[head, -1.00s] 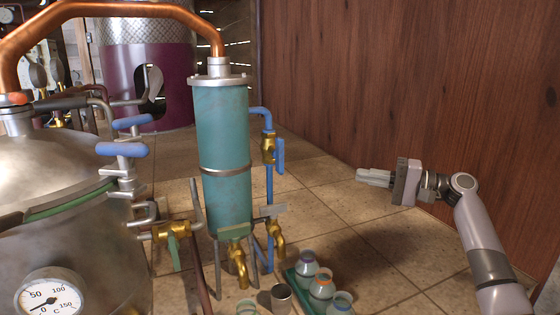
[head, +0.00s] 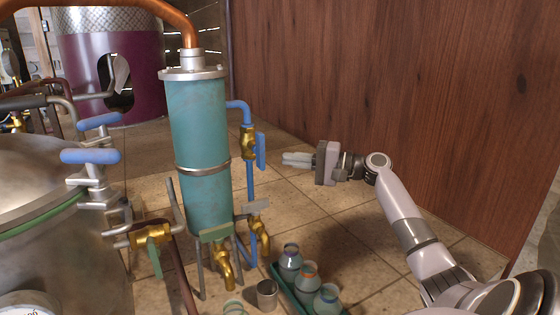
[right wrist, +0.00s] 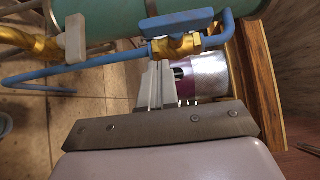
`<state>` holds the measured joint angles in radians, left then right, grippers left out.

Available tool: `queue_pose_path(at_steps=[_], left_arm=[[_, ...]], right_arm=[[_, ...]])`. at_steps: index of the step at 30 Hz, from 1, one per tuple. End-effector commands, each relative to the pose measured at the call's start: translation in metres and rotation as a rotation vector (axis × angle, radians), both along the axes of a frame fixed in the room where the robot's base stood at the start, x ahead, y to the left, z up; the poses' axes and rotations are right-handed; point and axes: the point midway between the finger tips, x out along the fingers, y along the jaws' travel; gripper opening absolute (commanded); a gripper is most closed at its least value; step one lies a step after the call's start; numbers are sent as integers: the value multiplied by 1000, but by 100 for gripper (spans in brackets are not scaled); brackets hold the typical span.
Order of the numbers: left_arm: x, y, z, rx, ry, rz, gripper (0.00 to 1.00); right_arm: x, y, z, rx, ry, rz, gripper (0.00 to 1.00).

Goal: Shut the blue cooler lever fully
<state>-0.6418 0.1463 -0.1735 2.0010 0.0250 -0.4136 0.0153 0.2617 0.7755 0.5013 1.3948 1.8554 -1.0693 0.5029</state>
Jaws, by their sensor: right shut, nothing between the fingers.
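The blue cooler lever (head: 261,150) hangs upright on a brass valve (head: 248,143) in the blue pipe right of the teal cooler column (head: 200,130). It lies along the pipe's line. My right gripper (head: 285,159) is shut and empty, just right of the lever in the head view, its fingers pointing left toward it. A small gap shows between them there. In the right wrist view the blue lever (right wrist: 177,21) and its brass valve (right wrist: 178,45) lie just beyond the shut fingertips (right wrist: 158,66); contact cannot be told. My left gripper is not in view.
A metal kettle with blue-handled clamps (head: 90,156) stands at left. Brass taps (head: 223,270) sit below the column. A green tray (head: 292,294) holds several bottles, with a metal cup (head: 267,294) beside it. A wooden wall (head: 380,90) stands behind my right arm.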

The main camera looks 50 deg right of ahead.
Motion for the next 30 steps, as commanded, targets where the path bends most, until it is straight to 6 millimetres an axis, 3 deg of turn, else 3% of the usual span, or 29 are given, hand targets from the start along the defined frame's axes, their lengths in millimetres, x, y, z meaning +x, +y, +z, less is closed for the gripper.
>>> queue_pose_path(at_steps=[3, 9, 30], left_arm=[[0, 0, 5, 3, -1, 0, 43], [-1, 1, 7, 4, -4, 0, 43], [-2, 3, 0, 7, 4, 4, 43]], right_arm=[[5, 20, 1, 0, 0, 2, 0], [10, 35, 0, 0, 1, 0, 0], [11, 39, -4, 50, -16, 0, 0]])
